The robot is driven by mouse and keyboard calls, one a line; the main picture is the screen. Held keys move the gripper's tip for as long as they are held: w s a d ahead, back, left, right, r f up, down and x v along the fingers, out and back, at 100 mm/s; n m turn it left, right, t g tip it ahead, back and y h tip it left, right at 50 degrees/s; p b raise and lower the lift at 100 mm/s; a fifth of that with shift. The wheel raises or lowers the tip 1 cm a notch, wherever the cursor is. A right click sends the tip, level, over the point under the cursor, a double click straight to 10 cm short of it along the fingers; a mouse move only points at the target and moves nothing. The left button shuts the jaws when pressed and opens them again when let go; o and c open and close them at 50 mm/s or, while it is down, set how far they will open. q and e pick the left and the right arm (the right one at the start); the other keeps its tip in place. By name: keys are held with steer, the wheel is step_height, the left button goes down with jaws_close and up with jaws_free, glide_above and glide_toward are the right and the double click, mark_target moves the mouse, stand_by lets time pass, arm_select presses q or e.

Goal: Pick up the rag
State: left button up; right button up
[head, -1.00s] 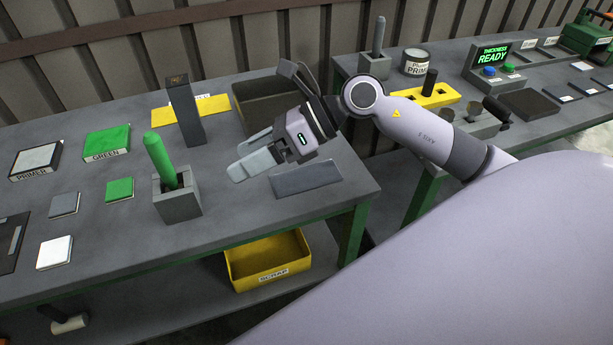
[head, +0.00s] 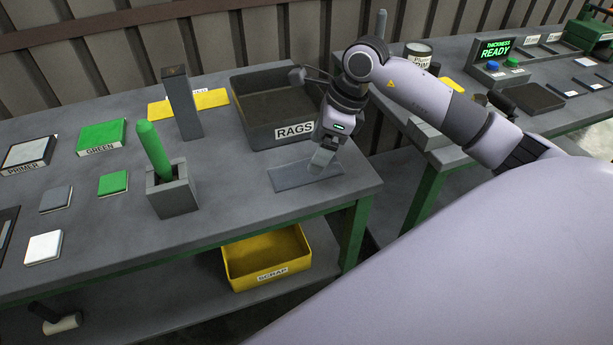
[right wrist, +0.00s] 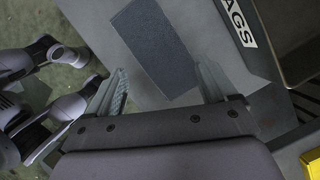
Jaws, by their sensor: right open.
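The rag (head: 289,178) is a flat blue-grey rectangle lying on the grey workbench near its right end, in front of the RAGS bin. It also shows in the right wrist view as a dark flat rectangle (right wrist: 155,45). My right gripper (head: 321,166) points down over the right part of the rag and hides some of it in the head view. In the right wrist view, my right gripper's two fingers (right wrist: 162,80) are spread wide and empty, with the rag ahead between them. Whether the fingertips touch the bench is unclear. My left gripper is not seen.
The grey RAGS bin (head: 268,132) stands just behind the rag. A grey holder (head: 173,197) with a green-handled tool (head: 153,149) stands to the left. A yellow SCRAP bin (head: 268,271) sits on the lower shelf. Bench space left of the rag is clear.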

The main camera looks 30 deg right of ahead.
steer(key=shift+b+x, duration=1.2)
steer(key=shift+x, duration=0.9)
steer(key=shift+f, duration=0.1)
steer(key=shift+s, duration=0.1)
jaws_close()
step_height(320, 180, up, 12)
steer(key=p, duration=0.7)
steer(key=shift+p, duration=0.3)
